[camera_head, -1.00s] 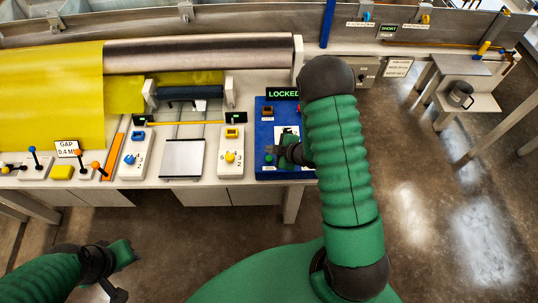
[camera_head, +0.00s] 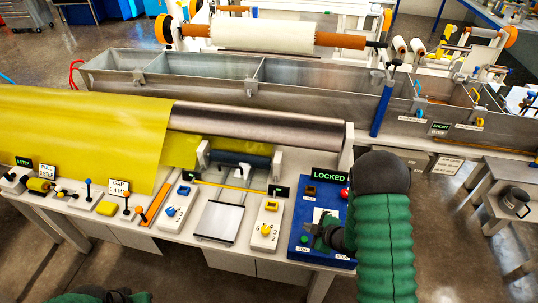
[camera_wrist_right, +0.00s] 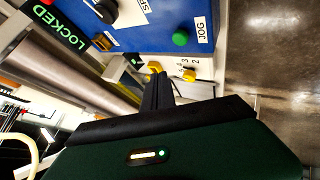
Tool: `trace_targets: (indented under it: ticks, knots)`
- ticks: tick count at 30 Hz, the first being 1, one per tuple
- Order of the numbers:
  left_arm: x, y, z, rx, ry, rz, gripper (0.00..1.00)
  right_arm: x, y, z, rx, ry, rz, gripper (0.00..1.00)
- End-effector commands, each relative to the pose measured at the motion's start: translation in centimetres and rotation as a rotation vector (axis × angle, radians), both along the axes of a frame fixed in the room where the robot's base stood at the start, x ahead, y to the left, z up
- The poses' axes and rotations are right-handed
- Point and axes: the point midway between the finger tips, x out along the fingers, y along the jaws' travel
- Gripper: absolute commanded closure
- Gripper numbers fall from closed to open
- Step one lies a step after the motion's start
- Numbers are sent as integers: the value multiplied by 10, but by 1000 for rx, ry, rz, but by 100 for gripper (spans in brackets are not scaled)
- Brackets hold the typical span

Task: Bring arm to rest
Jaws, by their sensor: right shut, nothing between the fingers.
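My right arm comes down from the right, and its gripper (camera_head: 320,230) is shut and empty over the blue control panel (camera_head: 296,250). In the right wrist view the shut fingers (camera_wrist_right: 158,90) point toward the panel (camera_wrist_right: 165,28), with the green JOG button (camera_wrist_right: 180,39) beyond them. Whether the fingers touch the panel I cannot tell. Part of my left gripper (camera_head: 118,296) shows at the bottom edge, low in front of the bench; its fingers are mostly cut off.
A LOCKED display (camera_head: 328,174) and a red button (camera_head: 345,193) stand at the panel's back. A white knob box (camera_head: 267,228) is left of it. A yellow sheet (camera_head: 80,130), a metal roller (camera_head: 255,127) and a long trough (camera_head: 300,80) lie behind. A grey mug (camera_head: 514,202) stands right.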

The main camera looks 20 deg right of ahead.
Motion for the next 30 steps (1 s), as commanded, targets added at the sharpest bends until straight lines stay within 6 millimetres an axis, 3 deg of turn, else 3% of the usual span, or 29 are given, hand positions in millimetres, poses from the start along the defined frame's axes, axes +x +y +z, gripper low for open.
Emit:
trace_targets:
  ticks: [4, 7, 12, 15, 18, 20, 30]
  knots:
    - [0, 0, 0, 0, 0, 0, 64, 4, 3, 22, 7, 46, -89, 100]
    - [0, 0, 0, 0, 0, 0, 64, -6, 15, 59, 52, 145, -277, 100]
    - [0, 0, 0, 0, 0, 0, 64, -75, 69, 115, 219, 375, -640, 100]
    - [0, 0, 0, 0, 0, 0, 64, -119, 99, 132, 300, 493, -777, 100]
    - [0, 0, 0, 0, 0, 0, 64, -143, 115, 139, 341, 560, -845, 100]
    - [0, 0, 0, 0, 0, 0, 64, -148, 119, 140, 348, 578, -860, 100]
    - [0, 0, 0, 0, 0, 0, 64, -148, 118, 140, 347, 580, -862, 100]
